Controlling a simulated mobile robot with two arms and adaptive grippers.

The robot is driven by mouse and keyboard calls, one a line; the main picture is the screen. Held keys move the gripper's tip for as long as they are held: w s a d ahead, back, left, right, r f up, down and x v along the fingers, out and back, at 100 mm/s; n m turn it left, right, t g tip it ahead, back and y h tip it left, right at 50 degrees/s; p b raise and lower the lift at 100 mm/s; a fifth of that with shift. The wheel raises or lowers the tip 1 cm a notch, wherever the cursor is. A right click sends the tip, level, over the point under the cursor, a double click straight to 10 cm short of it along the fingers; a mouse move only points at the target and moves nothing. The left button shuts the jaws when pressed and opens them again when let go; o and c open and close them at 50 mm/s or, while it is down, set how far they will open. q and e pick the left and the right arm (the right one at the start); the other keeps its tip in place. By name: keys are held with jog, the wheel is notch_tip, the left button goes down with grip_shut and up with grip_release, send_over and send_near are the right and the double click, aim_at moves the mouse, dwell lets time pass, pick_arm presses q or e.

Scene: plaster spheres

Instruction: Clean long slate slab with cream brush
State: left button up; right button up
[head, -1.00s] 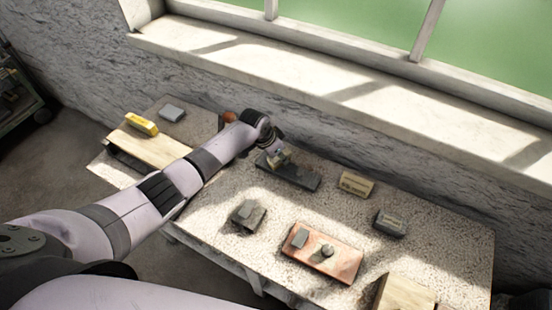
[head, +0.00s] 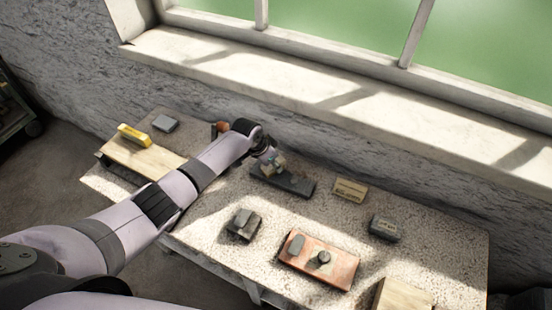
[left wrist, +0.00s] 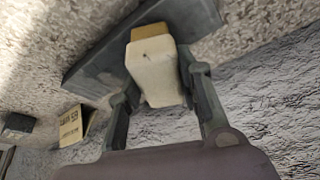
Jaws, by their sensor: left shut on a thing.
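The long slate slab (head: 293,186) is dark grey and lies flat near the back of the table. It also shows in the left wrist view (left wrist: 92,62). My left gripper (head: 268,158) is over the slab's left half. In the left wrist view its fingers (left wrist: 158,92) are shut on the cream brush (left wrist: 156,75), one on each side. The brush's tan end (left wrist: 151,31) is against or just above the slab; I cannot tell whether it touches. In the head view the brush (head: 272,169) is small and partly hidden. My right gripper is not in view.
A tan labelled block (head: 350,190) and a dark grey block (head: 385,228) lie right of the slab. A reddish slab (head: 335,272) and a dark block (head: 243,224) are nearer. A yellow item (head: 134,135) is far left. The wall and sill rise behind.

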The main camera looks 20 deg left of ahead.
pick_arm(q)
jog(key=shift+s+a+p, duration=0.35)
jog(key=shift+s+p, duration=0.2)
jog(key=shift+p, duration=0.15)
jog(key=shift+s+a, duration=0.25)
jog(key=shift+s, duration=0.05)
jog(key=shift+f, duration=0.15)
jog(key=shift+w+d+b, duration=0.4)
jog(key=shift+w+b, duration=0.15)
jog(key=shift+w+d+b, duration=0.3)
jog(key=shift+w+d, duration=0.05)
jog(key=shift+w, duration=0.1)
jog(key=shift+w+d+b, duration=0.4)
jog(key=shift+w+b, duration=0.15)
jog(key=shift+b, duration=0.2)
jog(key=shift+w+d, duration=0.15)
jog(key=shift+w, duration=0.15)
